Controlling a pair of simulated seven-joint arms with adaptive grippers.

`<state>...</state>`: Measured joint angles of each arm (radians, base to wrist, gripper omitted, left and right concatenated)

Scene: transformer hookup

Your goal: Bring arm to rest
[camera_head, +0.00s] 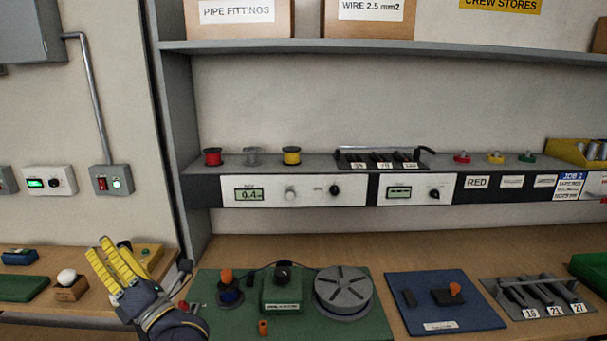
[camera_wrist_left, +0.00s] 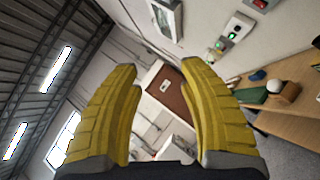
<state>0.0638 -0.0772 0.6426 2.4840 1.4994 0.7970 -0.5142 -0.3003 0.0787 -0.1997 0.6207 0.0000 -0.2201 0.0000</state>
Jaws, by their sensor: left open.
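My left gripper (camera_head: 117,266) is at the lower left of the head view, its yellow fingers pointing up and to the left. It is raised in front of the left end of the bench. In the left wrist view its two yellow fingers (camera_wrist_left: 162,100) stand wide apart with nothing between them. The gripper is open and empty. It hides part of a yellow-green block (camera_head: 150,254) on the bench behind it. My right gripper is not in either view.
A green mat (camera_head: 382,322) with a grey slotted disc (camera_head: 343,290) lies right of my left gripper. A blue mat (camera_head: 470,318) and a grey rack (camera_head: 540,297) lie further right. A white ball on a wooden block (camera_head: 70,291) and a green tray (camera_head: 22,288) lie left.

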